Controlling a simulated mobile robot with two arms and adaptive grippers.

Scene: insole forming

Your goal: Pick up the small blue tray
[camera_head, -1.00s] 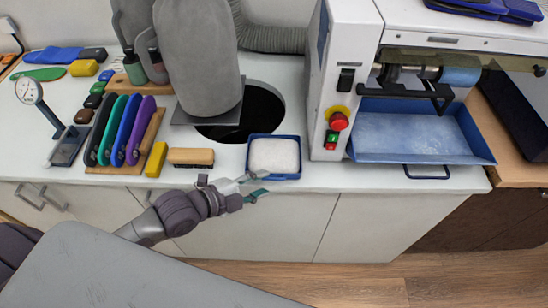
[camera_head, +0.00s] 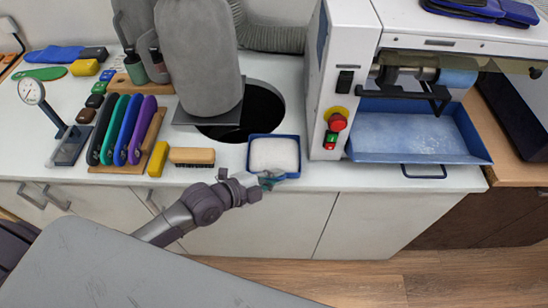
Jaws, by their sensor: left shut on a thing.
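The small blue tray (camera_head: 297,160) stands on the white counter near its front edge and holds a white, powdery fill. My left gripper (camera_head: 267,181) comes in from the lower left and is shut on the tray's front wall. The gripper's fingers partly cover the tray's front left corner. The tray looks level and at the counter surface. My right gripper is not in view.
A grinding machine (camera_head: 338,90) with a larger blue tray (camera_head: 415,135) stands to the right. A round dark hole (camera_head: 262,108) is behind the small tray. A wooden brush (camera_head: 192,156) and a yellow block (camera_head: 158,159) lie to its left.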

